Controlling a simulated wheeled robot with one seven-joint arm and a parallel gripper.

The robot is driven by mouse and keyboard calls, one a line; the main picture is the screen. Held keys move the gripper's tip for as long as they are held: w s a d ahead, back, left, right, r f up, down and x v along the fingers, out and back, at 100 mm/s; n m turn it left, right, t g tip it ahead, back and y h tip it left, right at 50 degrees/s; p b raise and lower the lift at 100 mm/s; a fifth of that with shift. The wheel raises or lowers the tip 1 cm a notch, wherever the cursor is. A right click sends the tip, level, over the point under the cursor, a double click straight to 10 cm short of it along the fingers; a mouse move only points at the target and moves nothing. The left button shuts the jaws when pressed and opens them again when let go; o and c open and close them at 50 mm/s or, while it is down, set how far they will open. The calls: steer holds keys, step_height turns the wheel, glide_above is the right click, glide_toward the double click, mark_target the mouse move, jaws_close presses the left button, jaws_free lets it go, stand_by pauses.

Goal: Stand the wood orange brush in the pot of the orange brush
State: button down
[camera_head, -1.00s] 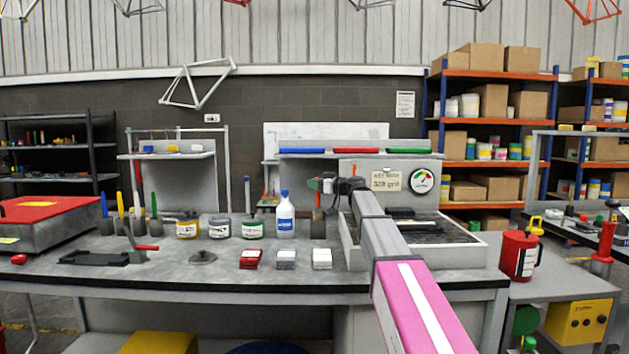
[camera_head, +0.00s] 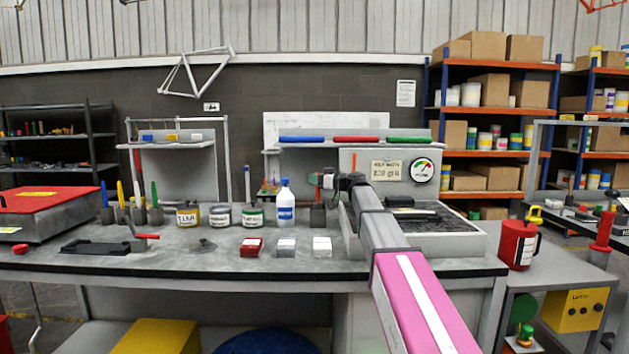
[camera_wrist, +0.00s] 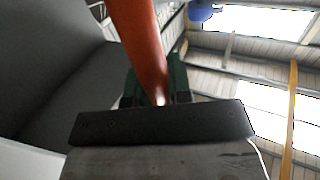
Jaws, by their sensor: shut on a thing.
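My gripper (camera_head: 318,181) is near the middle of the bench in the head view, just above a dark pot (camera_head: 318,217). In the wrist view, the green-padded fingers (camera_wrist: 156,88) are shut around an orange brush handle (camera_wrist: 140,42). In the head view, a little orange of the brush (camera_head: 319,194) shows below the fingers, close over the pot's mouth. I cannot tell whether its lower end is inside the pot. The pot stands on the bench, right of the white bottle.
Left of the pot stand a white blue-capped bottle (camera_head: 285,207) and several tins (camera_head: 220,216). A grey tray (camera_head: 450,240) is close on the right. Small blocks (camera_head: 286,247) lie in front.

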steer(key=shift+f, duration=1)
stand_by(0.3)
steer(key=c, duration=1)
jaws_free()
steer(key=shift+o, duration=0.2)
steer(key=s+a+r, duration=0.8)
steer(key=r, duration=0.3)
steer(key=shift+a, duration=0.25)
